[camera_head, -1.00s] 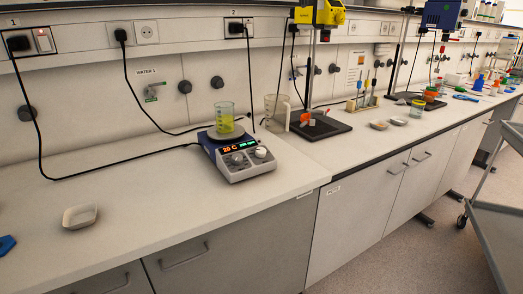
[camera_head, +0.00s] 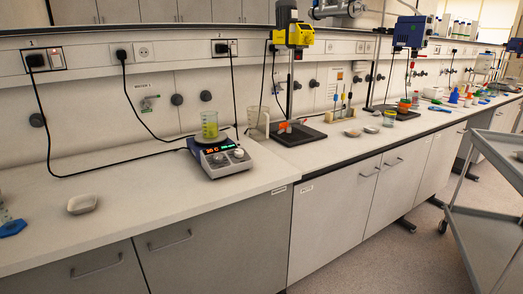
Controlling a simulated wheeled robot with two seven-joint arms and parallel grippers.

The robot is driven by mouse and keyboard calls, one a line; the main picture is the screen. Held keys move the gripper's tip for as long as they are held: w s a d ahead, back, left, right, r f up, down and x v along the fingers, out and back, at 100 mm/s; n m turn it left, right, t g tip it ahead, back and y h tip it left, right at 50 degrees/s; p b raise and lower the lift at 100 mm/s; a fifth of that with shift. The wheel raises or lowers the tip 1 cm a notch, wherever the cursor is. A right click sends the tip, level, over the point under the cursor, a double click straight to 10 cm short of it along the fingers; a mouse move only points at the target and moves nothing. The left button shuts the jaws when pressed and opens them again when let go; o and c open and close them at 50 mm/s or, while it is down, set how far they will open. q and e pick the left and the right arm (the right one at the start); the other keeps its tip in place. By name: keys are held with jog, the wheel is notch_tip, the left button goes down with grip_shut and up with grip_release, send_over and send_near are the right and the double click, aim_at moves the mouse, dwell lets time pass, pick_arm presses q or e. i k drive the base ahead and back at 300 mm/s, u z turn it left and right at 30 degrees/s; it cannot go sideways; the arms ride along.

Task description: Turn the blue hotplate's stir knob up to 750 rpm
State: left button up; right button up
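The blue hotplate (camera_head: 222,160) stands on the left bench with its grey control panel facing me. Its display glows with a red reading and a green reading, both too small to read surely. Two pale knobs sit on the panel: a left knob (camera_head: 218,159) and a right knob (camera_head: 239,153). I cannot read which one is for stirring. A beaker with yellow-green liquid (camera_head: 210,127) stands upright on its round plate. Neither of my grippers is in view.
A white weighing dish (camera_head: 82,204) and a blue item (camera_head: 12,228) lie on the bench at left. A clear jug (camera_head: 257,122) and a stand with a yellow overhead stirrer (camera_head: 293,32) are right of the hotplate. A grey cart (camera_head: 485,225) stands at right; floor shows between.

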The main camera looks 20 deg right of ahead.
aim_at(239, 153)
jog(key=z, duration=1.15)
jog(key=i, duration=1)
jog(key=u, duration=1.9)
